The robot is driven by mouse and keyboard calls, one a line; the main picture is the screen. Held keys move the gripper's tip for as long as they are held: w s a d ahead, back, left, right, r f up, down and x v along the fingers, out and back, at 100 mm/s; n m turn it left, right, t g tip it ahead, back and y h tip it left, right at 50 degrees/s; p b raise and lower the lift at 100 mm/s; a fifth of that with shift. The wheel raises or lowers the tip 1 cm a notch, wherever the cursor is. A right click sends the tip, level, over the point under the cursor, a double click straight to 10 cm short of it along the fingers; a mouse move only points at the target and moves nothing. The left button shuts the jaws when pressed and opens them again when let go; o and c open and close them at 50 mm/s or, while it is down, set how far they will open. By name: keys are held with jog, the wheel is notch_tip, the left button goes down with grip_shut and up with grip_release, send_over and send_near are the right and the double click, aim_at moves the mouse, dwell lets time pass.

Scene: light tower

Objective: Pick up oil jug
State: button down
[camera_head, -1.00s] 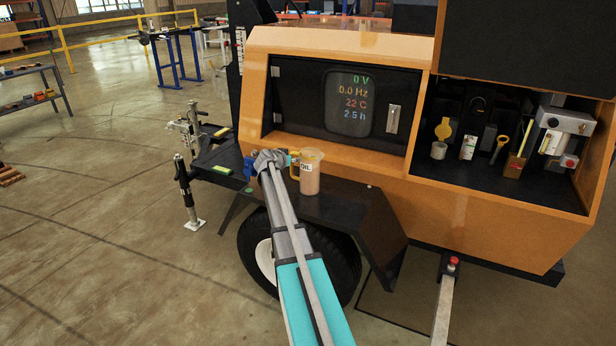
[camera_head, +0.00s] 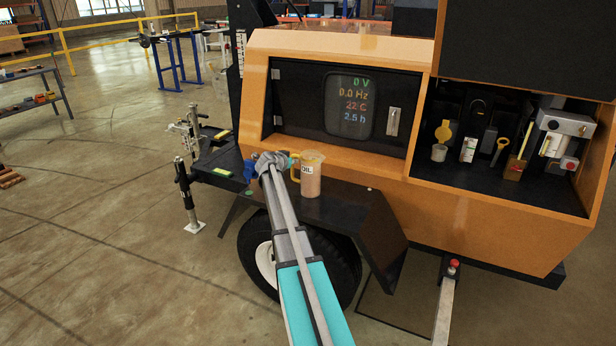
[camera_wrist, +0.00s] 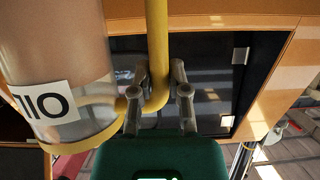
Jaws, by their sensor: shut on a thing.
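The oil jug (camera_head: 311,178) is a clear container with brownish contents, a white OIL label and a yellow handle. In the head view it is upright at the black fender of the orange machine; I cannot tell whether its base touches the fender. My gripper (camera_head: 290,161) is at the jug's left side, at the handle. In the wrist view, the fingers of my gripper (camera_wrist: 160,82) are shut on the yellow handle (camera_wrist: 157,45), one on each side. The jug's body (camera_wrist: 60,50) fills the left of that view, with its label turned upside down.
The orange machine (camera_head: 330,45) stands behind the jug with a lit display (camera_head: 348,105). An open compartment (camera_head: 510,185) at right holds several small items. The black fender (camera_head: 365,220) slopes down to the right. A jack stand (camera_head: 186,195) is at left. Open floor lies left.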

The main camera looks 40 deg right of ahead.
jog(key=shift+r+p, duration=0.4)
jog(key=shift+p, duration=0.05)
dwell(0.6)
jog(key=shift+r+p, duration=1.3)
jog(key=s+r+p, duration=0.2)
jog(key=r+p, duration=0.1)
jog(key=s+r+p, duration=0.3)
jog(key=shift+s+d, duration=0.1)
jog(key=shift+d, duration=0.1)
jog(key=s+r+p, duration=0.3)
jog(key=s, duration=0.5)
jog(key=shift+s+d+r, duration=0.25)
jog(key=shift+s+p, duration=0.15)
jog(key=shift+p, duration=0.15)
